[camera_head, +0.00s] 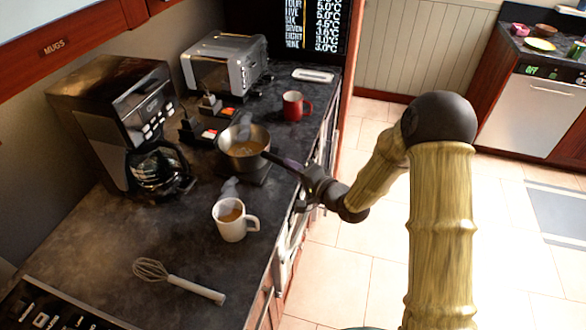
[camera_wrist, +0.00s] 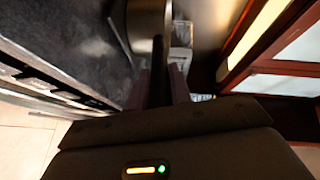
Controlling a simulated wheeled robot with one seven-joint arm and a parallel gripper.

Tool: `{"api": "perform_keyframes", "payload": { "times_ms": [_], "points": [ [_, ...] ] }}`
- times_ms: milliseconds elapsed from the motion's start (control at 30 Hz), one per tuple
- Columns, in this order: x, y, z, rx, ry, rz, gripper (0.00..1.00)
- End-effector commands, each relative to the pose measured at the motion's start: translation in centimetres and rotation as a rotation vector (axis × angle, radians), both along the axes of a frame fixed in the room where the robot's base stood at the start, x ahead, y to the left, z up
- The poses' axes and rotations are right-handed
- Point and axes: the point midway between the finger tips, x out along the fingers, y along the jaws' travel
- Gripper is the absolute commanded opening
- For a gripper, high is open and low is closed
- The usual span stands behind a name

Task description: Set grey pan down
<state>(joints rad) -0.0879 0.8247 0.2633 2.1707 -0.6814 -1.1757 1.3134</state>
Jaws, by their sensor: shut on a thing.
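The grey pan (camera_head: 244,147) has a round metal bowl with brown liquid in it and a dark handle pointing right. In the head view it sits over a dark square base on the counter; I cannot tell whether it touches it. My gripper (camera_head: 296,168) is shut on the handle from the right, at the counter's front edge. In the wrist view the fingers of my gripper (camera_wrist: 162,85) close around the dark handle, and part of the pan's metal side (camera_wrist: 148,18) shows beyond them.
A white mug (camera_head: 231,222) stands in front of the pan, and a red mug (camera_head: 294,106) behind it. A coffee maker (camera_head: 125,120) is on the left, a toaster (camera_head: 222,68) at the back. A whisk (camera_head: 180,280) lies on the near counter (camera_head: 110,240), which has bare room around it.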

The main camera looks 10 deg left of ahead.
Motion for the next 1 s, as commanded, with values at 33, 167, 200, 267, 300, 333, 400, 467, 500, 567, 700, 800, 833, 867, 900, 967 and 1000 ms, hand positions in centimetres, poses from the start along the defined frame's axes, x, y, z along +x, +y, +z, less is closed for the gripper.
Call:
{"api": "perform_keyframes", "payload": {
  "times_ms": [33,167,200,267,300,333,400,467,500,567,700,800,833,867,900,967,1000],
  "points": [
    [0.1,0.0,0.1,0.004,-0.005,0.000,0.00],
    [0.0,0.2,0.1,0.004,-0.006,0.004,0.00],
    [-0.1,0.3,0.1,0.004,-0.006,0.005,0.00],
    [-0.1,0.4,0.1,0.004,-0.006,0.007,0.00],
    [-0.2,0.5,0.0,0.004,-0.005,0.008,0.00],
    [-0.2,0.5,-0.1,0.004,-0.005,0.008,0.00],
    [-0.2,0.5,-0.2,0.001,-0.001,0.009,0.31],
    [-0.2,0.5,-0.2,0.000,-0.001,0.008,0.42],
    [-0.2,0.4,-0.2,0.000,-0.001,0.007,0.42],
    [-0.2,0.3,-0.2,0.000,-0.001,0.007,0.42],
    [-0.1,0.1,-0.2,0.000,-0.001,0.002,0.42],
    [-0.1,0.2,0.0,0.000,-0.001,0.002,0.42],
    [-0.1,0.2,0.1,-0.001,-0.002,0.002,0.42],
    [-0.2,-0.1,0.0,-0.001,0.000,0.002,0.42],
    [-0.4,-0.4,-0.1,-0.001,0.000,0.002,0.42],
    [-0.8,-0.9,0.0,-0.001,0.000,0.002,0.42],
    [-1.1,-1.4,0.1,0.000,0.000,0.000,0.42]
  ]
}}
